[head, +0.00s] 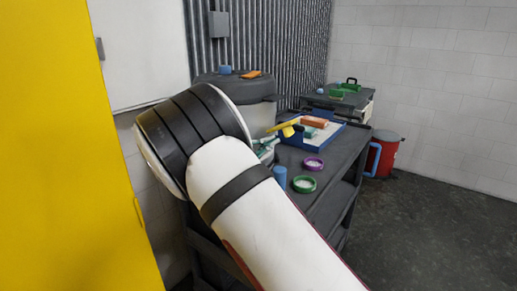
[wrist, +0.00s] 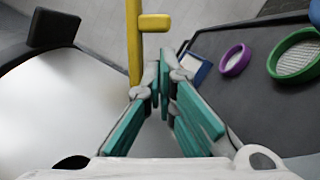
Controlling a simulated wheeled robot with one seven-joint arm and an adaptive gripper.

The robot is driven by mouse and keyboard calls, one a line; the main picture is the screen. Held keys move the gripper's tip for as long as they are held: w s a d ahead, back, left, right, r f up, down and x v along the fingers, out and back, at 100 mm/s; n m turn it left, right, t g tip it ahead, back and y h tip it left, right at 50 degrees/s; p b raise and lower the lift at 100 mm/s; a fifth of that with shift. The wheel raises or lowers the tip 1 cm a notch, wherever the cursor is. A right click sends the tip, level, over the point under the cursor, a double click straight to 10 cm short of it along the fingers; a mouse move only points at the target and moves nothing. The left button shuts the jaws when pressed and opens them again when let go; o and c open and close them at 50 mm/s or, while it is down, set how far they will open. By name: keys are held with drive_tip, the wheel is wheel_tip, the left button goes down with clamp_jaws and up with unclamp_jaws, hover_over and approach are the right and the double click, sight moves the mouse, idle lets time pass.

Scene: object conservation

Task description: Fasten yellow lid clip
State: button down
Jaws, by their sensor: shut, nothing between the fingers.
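The yellow lid clip (wrist: 134,45) is a bar with a short side peg in the wrist view. Its lower end lies just beyond and slightly left of my fingertips; I cannot tell whether they touch. In the head view the yellow clip (head: 288,129) shows beside the white drum (head: 259,115), which has a grey lid (head: 240,88). My gripper (wrist: 160,78) has teal fingers brought together with nothing between them. It also shows in the head view (head: 268,142), low beside the clip. My arm hides much of the drum, and the clip's fastening point is not clear.
A dark cart (head: 340,168) holds a blue-edged tray (head: 291,142) with blocks, a purple ring (head: 313,164), a green ring (head: 304,184) and a blue cylinder (head: 280,176). A red bin (head: 388,158) stands right of the cart. Open floor (head: 430,235) lies at right.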

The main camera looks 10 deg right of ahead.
drive_tip(key=x, duration=0.3)
